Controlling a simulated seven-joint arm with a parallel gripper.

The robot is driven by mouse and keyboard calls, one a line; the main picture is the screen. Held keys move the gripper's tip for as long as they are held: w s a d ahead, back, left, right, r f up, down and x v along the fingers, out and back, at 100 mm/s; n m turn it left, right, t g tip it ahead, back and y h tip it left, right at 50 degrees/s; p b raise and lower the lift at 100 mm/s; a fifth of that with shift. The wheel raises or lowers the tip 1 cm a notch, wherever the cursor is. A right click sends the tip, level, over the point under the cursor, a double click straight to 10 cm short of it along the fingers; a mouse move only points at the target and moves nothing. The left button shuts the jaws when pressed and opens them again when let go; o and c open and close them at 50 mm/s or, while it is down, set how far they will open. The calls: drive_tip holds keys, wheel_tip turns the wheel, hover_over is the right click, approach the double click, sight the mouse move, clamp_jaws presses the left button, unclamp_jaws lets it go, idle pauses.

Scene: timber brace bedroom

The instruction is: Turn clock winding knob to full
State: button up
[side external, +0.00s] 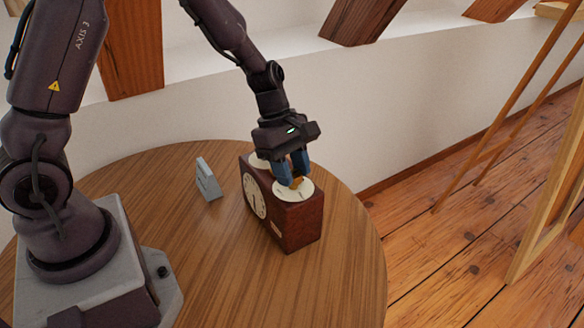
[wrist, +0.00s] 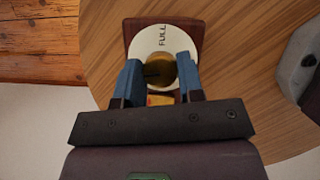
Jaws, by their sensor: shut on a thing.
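A dark red-brown wooden clock (side external: 305,222) stands upright on the round table, its pale dial (side external: 255,196) on the left side. The nearer disc (side external: 307,189) carries a brass winding knob (side external: 297,183), which also shows in the wrist view (wrist: 159,70). The word FULL is printed on this disc (wrist: 150,42) beyond the knob. A dark mark runs across the knob's top. My gripper (side external: 293,175) points down from above with its blue fingers shut on the knob's sides; the wrist view shows them on either side of it.
The round wooden table (side external: 345,270) is mostly clear around the clock. A small grey upright object (side external: 208,180) stands left of the clock. A white wall (side external: 400,90) with timber braces rises behind.

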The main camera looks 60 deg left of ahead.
drive_tip(key=shift+m, duration=0.4)
drive_tip(key=m+g, duration=0.1)
drive_tip(key=m, duration=0.3)
drive_tip(key=shift+w+g, duration=0.15)
drive_tip(key=shift+g, duration=0.25)
drive_tip(key=m, duration=0.2)
drive_tip(key=m+g+y, duration=0.1)
drive_tip(key=m, duration=0.1)
drive_tip(key=shift+g, duration=0.3)
drive_tip(key=m+g+y, duration=0.1)
drive_tip(key=m, duration=0.4)
drive_tip(key=shift+w, duration=0.1)
drive_tip(key=m+y, duration=0.1)
drive_tip(key=m, duration=0.1)
drive_tip(key=m+y, duration=0.1)
drive_tip(key=m, duration=0.2)
drive_tip(key=shift+d+r+g, duration=0.1)
drive_tip(key=shift+d+g, duration=0.05)
drive_tip(key=shift+g, duration=0.25)
drive_tip(key=o, duration=0.9)
drive_tip(key=shift+o, duration=0.2)
